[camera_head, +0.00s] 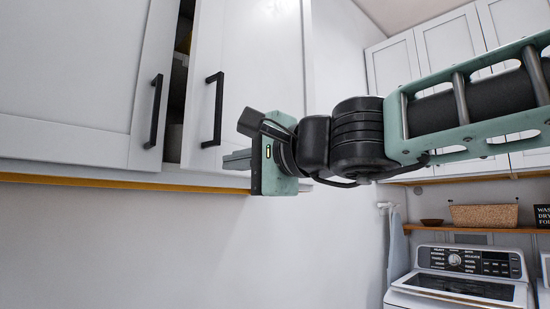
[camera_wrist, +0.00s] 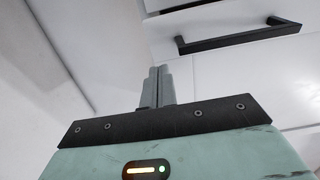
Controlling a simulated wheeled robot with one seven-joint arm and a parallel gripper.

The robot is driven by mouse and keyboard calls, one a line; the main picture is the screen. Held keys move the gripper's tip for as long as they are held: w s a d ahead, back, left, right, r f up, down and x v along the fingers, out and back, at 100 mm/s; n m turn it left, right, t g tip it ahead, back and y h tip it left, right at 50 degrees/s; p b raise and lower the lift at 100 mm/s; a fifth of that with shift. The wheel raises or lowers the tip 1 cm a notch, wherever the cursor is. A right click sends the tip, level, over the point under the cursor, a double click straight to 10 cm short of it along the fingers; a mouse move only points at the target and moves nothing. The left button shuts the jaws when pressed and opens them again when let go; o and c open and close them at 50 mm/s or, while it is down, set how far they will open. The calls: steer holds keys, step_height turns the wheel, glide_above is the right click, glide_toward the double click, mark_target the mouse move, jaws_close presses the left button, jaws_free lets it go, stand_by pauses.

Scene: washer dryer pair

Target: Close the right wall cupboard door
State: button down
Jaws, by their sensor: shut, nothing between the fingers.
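The right wall cupboard door (camera_head: 250,62) is white with a black bar handle (camera_head: 213,108). It stands ajar, with a dark gap (camera_head: 177,85) between it and the left door (camera_head: 75,75). My gripper (camera_head: 226,160) is at the lower part of the right door, right of and below its handle. In the wrist view my fingers (camera_wrist: 158,80) are together and empty, pointing toward white panels. The handle also shows in the wrist view (camera_wrist: 240,38), above and right of the fingers, apart from them. I cannot tell whether the fingertips touch the door.
More white wall cupboards (camera_head: 448,45) hang at the back right. Below them are a wooden shelf (camera_head: 465,229) with a basket (camera_head: 484,215) and a washer (camera_head: 465,280). A wooden strip (camera_head: 100,181) runs under the near cupboard. The wall below it is clear.

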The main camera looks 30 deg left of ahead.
mark_target(208, 164)
steer(key=shift+m+t, duration=0.5)
steer(key=shift+t, duration=0.2)
steer(key=shift+w+a+p, duration=0.15)
steer(key=shift+a+p, duration=0.55)
steer(key=shift+a, duration=2.3)
steer(key=shift+w+a+m+t+h, duration=0.25)
steer(key=shift+a+t+h, duration=0.2)
steer(key=shift+a, duration=0.3)
steer(key=shift+d, duration=0.1)
